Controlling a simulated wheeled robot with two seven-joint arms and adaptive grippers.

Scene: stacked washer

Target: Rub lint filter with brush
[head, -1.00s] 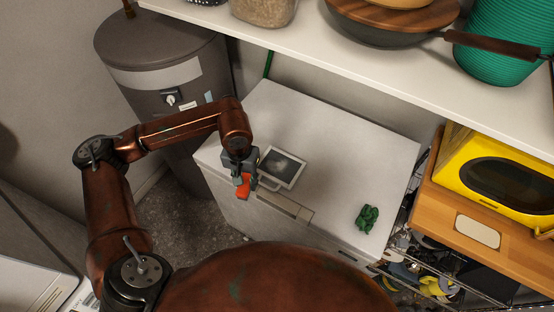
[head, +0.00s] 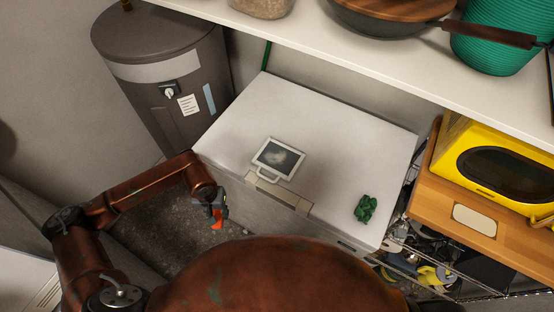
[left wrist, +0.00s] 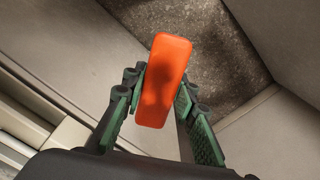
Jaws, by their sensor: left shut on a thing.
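The lint filter (head: 278,158), a pale square frame with a dark mesh, lies flat on top of the white appliance (head: 330,134), its handle towards the front edge. Grey-white lint shows on the mesh. My left gripper (head: 214,210) is left of and below the filter in the head view, out beyond the appliance's front edge. It is shut on an orange block, which I take for the brush (head: 217,222). In the left wrist view the brush (left wrist: 165,75) stands out between the green finger pads; no bristles show. My right gripper is not in view.
A green crumpled thing (head: 366,207) lies on the appliance's right side. A shelf (head: 385,72) with a pan runs above the back. A grey tank (head: 165,75) stands behind left. A wooden stand with a yellow appliance (head: 500,170) is at right.

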